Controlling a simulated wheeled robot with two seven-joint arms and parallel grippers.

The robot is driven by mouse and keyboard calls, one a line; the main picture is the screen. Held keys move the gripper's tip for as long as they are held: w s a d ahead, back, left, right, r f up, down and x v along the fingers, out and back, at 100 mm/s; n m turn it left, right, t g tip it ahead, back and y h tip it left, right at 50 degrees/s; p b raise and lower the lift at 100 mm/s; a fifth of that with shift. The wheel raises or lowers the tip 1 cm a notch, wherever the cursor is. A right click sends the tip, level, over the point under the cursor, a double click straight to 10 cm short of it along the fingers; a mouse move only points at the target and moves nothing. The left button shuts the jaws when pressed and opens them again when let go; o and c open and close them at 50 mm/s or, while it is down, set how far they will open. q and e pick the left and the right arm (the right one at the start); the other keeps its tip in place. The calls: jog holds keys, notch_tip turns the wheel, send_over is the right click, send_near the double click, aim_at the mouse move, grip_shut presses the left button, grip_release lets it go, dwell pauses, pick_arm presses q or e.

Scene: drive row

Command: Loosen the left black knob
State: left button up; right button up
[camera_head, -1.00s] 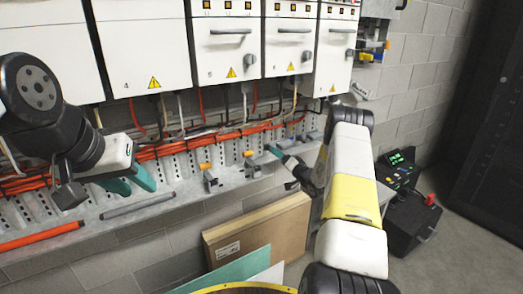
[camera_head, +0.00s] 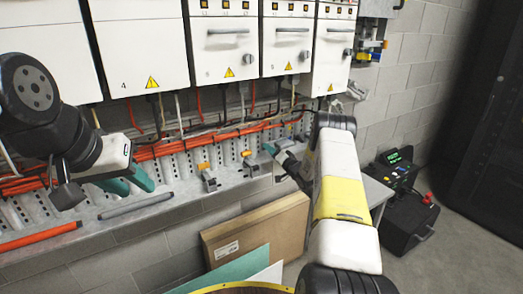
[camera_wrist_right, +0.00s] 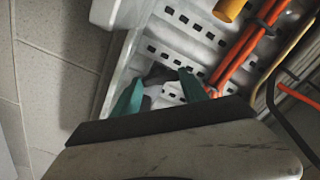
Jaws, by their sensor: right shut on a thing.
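My right gripper (camera_head: 275,151) is at the perforated metal tray (camera_head: 180,182), right of two grey clamps with orange tops. In the right wrist view its green fingers (camera_wrist_right: 162,92) stand either side of a dark knob-like thing (camera_wrist_right: 158,75) at the tray's edge, and it is shut on that thing. The palm hides part of the fingers, and in the head view the gripper hides the held thing. My left gripper (camera_head: 132,181) hangs in front of the tray at the left, its green fingers apart and empty.
White drive cabinets (camera_head: 142,45) hang above the tray. Orange cables (camera_head: 170,148) run along it, and they also show in the right wrist view (camera_wrist_right: 240,45). A cardboard box (camera_head: 260,232) leans below. A black control unit (camera_head: 400,195) stands at the right.

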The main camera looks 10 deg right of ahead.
jog(key=shift+n, duration=0.3)
jog(key=n, duration=1.9)
jog(key=shift+f+n, duration=0.1)
jog(key=shift+n, duration=0.2)
dwell(0.4)
jog(key=o, duration=1.4)
jog(key=shift+v, duration=3.95)
